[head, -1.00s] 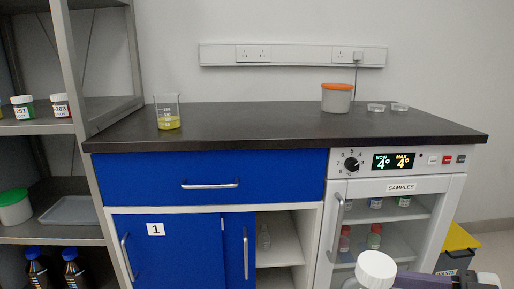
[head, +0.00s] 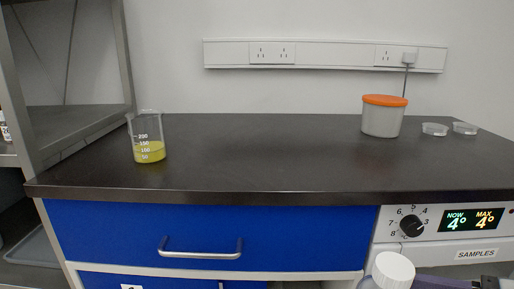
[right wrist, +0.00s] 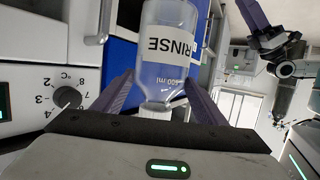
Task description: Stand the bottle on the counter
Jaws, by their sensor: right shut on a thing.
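The bottle (right wrist: 168,75) is clear, with a white label reading RINSE, upside down in the right wrist view. My right gripper (right wrist: 160,82) is shut on it, with one purple finger on each side. In the head view only the bottle's white cap (head: 393,270) shows clearly, at the bottom right, in front of the counter and below its top. The counter (head: 270,165) has a dark top. Part of my left arm, with purple parts, shows at the upper right of the right wrist view; its jaw opening is unclear.
A beaker of yellow liquid (head: 149,145) stands at the counter's left. An orange-lidded tub (head: 382,118) and two small clear dishes (head: 450,128) stand at the back right. The middle and front of the top are clear. The samples fridge (head: 440,235) is below right.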

